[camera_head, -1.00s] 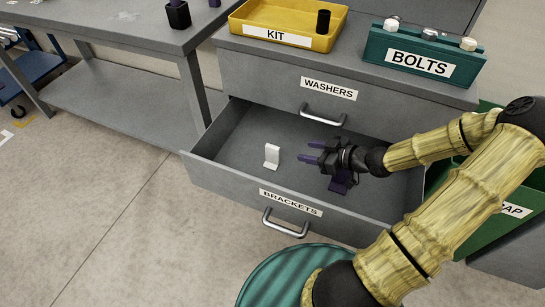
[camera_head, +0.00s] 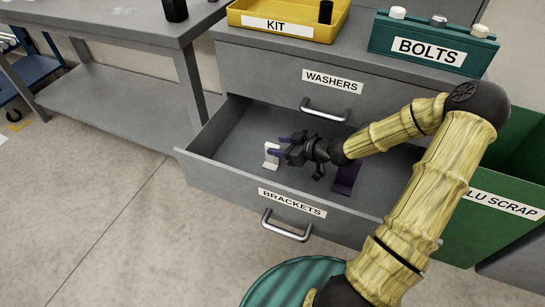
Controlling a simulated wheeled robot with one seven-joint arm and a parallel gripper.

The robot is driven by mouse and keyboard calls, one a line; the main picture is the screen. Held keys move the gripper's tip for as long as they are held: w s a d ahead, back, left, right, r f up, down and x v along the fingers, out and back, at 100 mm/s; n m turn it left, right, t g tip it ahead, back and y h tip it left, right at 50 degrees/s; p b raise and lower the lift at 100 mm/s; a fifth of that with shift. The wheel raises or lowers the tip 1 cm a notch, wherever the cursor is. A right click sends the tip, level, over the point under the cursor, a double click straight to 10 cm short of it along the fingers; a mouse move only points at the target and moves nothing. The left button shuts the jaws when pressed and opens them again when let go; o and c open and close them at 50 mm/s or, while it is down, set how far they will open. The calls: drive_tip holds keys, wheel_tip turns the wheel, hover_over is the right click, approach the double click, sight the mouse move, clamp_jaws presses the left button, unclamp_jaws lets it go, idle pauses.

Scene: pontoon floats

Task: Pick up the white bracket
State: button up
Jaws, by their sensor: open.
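The white bracket (camera_head: 271,156) stands in the open drawer labelled BRACKETS (camera_head: 215,172), toward its left half. It is a small L-shaped piece with its upright part raised. A dark purple bracket (camera_head: 346,179) lies in the drawer to the right, below my wrist.
The shut WASHERS drawer (camera_head: 285,88) is above. A yellow KIT tray (camera_head: 240,25) and a teal BOLTS box (camera_head: 385,44) stand on the cabinet top. A green scrap bin (camera_head: 470,230) is at right. The drawer's left part is bare.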

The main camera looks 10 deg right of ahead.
sight(269, 146)
drive_tip(key=b+x, duration=0.1)
drive_tip(key=x, duration=0.1)
drive_tip(key=b+x, duration=0.2)
drive_tip(key=x, duration=0.1)
drive_tip(key=shift+f, duration=0.35)
drive_tip(key=shift+r, duration=0.1)
clamp_jaws()
